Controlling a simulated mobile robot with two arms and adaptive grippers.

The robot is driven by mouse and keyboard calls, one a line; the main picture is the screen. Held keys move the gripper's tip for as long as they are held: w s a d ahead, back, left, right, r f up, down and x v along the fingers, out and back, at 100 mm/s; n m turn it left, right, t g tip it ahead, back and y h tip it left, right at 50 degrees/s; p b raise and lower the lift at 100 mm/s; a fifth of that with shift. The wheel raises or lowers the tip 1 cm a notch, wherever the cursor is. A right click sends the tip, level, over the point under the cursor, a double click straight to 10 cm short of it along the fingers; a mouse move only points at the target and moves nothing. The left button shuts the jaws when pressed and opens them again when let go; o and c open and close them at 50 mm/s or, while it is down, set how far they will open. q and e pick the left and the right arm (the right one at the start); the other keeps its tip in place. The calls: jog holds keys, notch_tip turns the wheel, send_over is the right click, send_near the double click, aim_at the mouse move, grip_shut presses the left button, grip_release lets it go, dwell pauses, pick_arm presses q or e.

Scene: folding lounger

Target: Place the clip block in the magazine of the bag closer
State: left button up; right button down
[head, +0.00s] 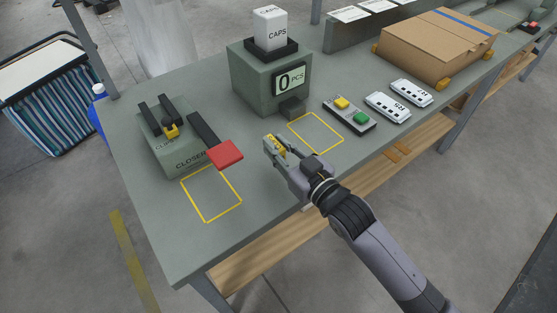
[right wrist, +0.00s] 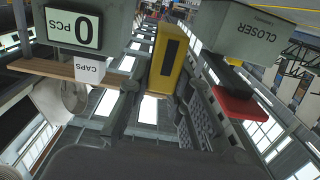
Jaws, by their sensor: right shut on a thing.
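My right gripper (head: 272,143) is shut on a yellow clip block (head: 277,146), held above the table between the closer and the caps counter. In the right wrist view the clip block (right wrist: 168,62) shows yellow with a dark slot, between the fingers. The bag closer (head: 180,155) is a grey-green box at the left of the table, left of my gripper. Its magazine (head: 152,118) has two black upright rails, with a small yellow piece low between them. A black lever with a red pad (head: 225,154) sticks out from the closer. My left gripper is not in view.
A caps counter (head: 262,88) reading 0 PCS stands behind my gripper. A two-button box (head: 349,114), white numbered devices (head: 388,107) and a cardboard box (head: 435,45) are to the right. Two yellow outlines (head: 211,193) on the table are empty.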

jog(key=shift+f, duration=2.25)
jog(key=shift+f, duration=0.25)
jog(key=c, duration=1.5)
grip_release()
jog(key=shift+o, duration=0.2)
